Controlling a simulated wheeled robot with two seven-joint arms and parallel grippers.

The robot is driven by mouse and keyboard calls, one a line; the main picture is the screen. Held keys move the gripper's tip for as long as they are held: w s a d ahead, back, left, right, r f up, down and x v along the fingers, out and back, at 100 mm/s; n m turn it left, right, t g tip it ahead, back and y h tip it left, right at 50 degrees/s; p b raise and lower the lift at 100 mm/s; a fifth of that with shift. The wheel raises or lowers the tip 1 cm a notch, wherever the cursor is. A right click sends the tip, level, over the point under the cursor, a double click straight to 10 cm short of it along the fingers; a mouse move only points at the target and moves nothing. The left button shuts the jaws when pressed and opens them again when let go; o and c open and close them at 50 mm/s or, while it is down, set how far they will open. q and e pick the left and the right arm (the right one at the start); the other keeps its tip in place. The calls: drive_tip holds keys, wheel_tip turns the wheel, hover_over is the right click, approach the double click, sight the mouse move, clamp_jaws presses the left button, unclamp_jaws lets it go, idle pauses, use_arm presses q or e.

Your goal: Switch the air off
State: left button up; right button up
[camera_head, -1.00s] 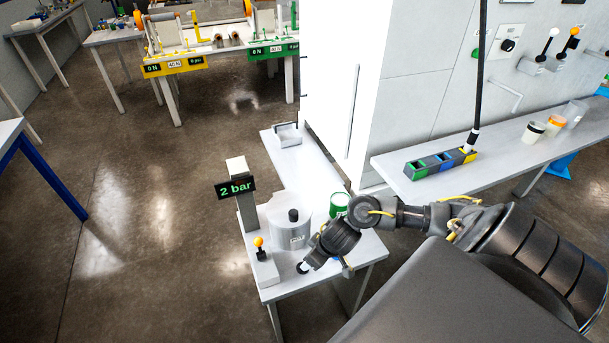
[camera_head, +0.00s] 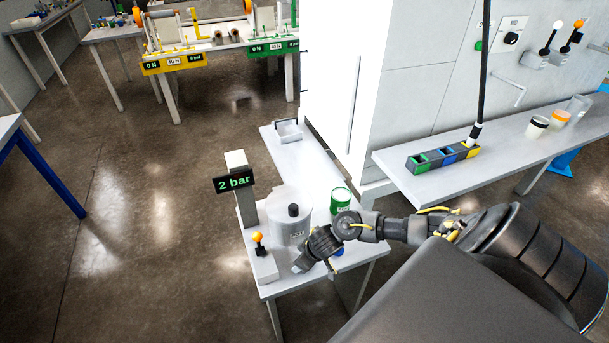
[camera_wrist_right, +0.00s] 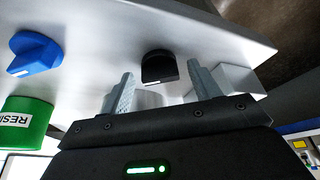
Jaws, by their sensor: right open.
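A display reading "2 bar" (camera_head: 234,182) stands on a post at the back left of the small white table. In front of it, an upright lever with an orange ball (camera_head: 258,238) sits on a light base. A grey pot (camera_head: 290,222) with a black top stands beside it. No label marking the air control is readable. My right gripper (camera_head: 302,263) is low at the table's front. In the right wrist view my right gripper (camera_wrist_right: 160,92) is open and empty, with a black knob (camera_wrist_right: 158,67) showing between its fingers, apart from them. My left gripper is not in view.
A blue knob (camera_wrist_right: 35,52) and a green resin can (camera_wrist_right: 28,122) are left in the wrist view; a grey box (camera_wrist_right: 238,80) is right. The can (camera_head: 341,201) stands behind my wrist. A bench with a coloured block (camera_head: 442,158) is at right. Left floor is clear.

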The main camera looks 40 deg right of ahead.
drive_tip(key=c, duration=1)
drive_tip(key=shift+n+y+p, duration=0.4)
drive_tip(key=shift+n+p, duration=0.05)
drive_tip(key=shift+n, duration=0.55)
drive_tip(key=shift+d+n+g+y, duration=0.15)
drive_tip(key=shift+n+g+y, duration=0.2)
drive_tip(key=shift+n, duration=0.55)
drive_tip(key=n, duration=0.1)
drive_tip(key=n+g+y, duration=0.1)
drive_tip(key=n, duration=0.1)
drive_tip(key=shift+w+n, duration=0.2)
drive_tip(key=shift+n, duration=0.1)
drive_tip(key=n+g+y+b, duration=0.1)
drive_tip(key=n, duration=0.3)
drive_tip(key=shift+d+f+b, duration=0.1)
drive_tip(key=shift+b, duration=0.2)
drive_tip(key=shift+n+g, duration=0.25)
drive_tip(key=shift+n, duration=0.15)
